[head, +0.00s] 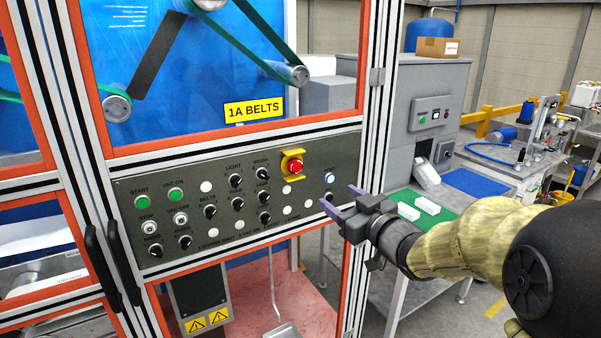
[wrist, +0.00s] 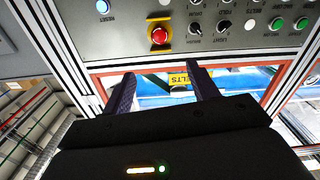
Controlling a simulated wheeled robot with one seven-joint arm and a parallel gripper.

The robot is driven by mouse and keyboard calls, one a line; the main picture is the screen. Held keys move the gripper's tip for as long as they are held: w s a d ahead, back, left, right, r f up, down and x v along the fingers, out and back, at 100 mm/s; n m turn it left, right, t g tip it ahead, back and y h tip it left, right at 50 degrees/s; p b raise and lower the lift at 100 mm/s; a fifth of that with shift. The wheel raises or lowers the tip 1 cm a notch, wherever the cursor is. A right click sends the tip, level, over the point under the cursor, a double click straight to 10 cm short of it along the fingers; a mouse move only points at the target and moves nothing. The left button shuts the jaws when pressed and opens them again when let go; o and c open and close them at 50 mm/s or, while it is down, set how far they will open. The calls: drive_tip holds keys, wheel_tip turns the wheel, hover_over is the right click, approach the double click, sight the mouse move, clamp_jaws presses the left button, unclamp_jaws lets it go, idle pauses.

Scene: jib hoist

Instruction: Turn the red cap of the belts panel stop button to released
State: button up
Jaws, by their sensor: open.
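The red cap (head: 295,167) of the stop button sits in a yellow surround (head: 292,153) at the upper right of the grey belts panel (head: 190,235). In the wrist view the red cap (wrist: 159,35) is at the top, left of centre, with its yellow surround (wrist: 159,20). My gripper (head: 340,200) is open and empty, in front of the panel's right end, lower right of the cap in the head view. In the wrist view its two fingers (wrist: 158,90) are apart and reach up below the cap. The gripper does not touch the cap.
Black knobs (head: 235,181) and green buttons (head: 175,195) fill the panel left of the cap; a lit reset button (head: 330,178) is to its right. Aluminium frame posts (head: 372,130) flank the panel. A bench (head: 425,215) with white blocks stands behind my gripper at right.

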sight(297, 167)
drive_tip(key=shift+w, duration=0.1)
drive_tip(key=p+x, duration=0.4)
drive_tip(key=x, duration=1.3)
drive_tip(key=shift+a+p, duration=0.2)
drive_tip(key=shift+p, duration=0.2)
drive_tip(key=shift+a, duration=0.3)
drive_tip(key=shift+w+d, duration=0.15)
drive_tip(key=shift+d, duration=0.45)
drive_tip(key=shift+c, duration=1.4)
drive_tip(key=c, duration=0.7)
